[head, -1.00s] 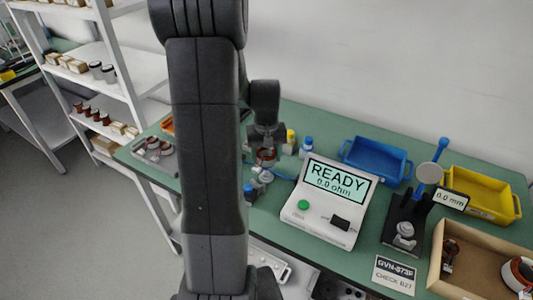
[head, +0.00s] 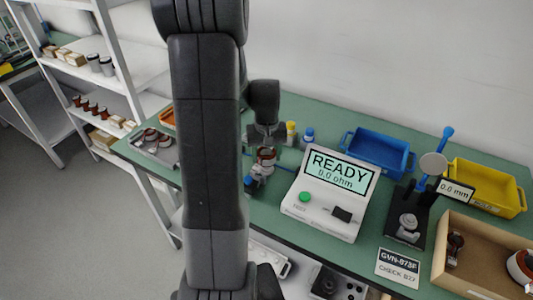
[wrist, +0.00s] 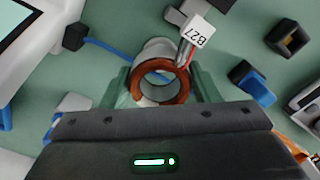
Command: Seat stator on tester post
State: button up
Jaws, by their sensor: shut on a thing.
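My gripper (head: 266,149) is over the green bench, left of the tester, and points down. It is shut on a stator (head: 267,157), a ring with copper windings. In the wrist view the stator (wrist: 163,82) sits between the two fingers, with its open bore facing the camera. A white tag marked B27 (wrist: 201,31) hangs by leads at its upper right. A pale grey round part shows just behind the ring; I cannot tell whether it is the tester post. The tester (head: 331,192) reads READY, 0.0 ohm. Contact between stator and post cannot be made out.
A blue bin (head: 378,152), a yellow bin (head: 484,187), a gauge stand (head: 408,232) and a cardboard box (head: 480,245) stand to the right. Small blue- and yellow-capped bottles stand close behind my gripper. A tray of stators (head: 154,147) lies at the left.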

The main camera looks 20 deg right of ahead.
jog(key=shift+f+b, duration=0.65)
jog(key=shift+f, duration=0.35)
jog(key=shift+f, duration=0.15)
jog(key=shift+f+b, duration=0.4)
jog(key=o, duration=1.3)
notch_tip(320, 180, up, 14)
jog(key=shift+f, duration=0.1)
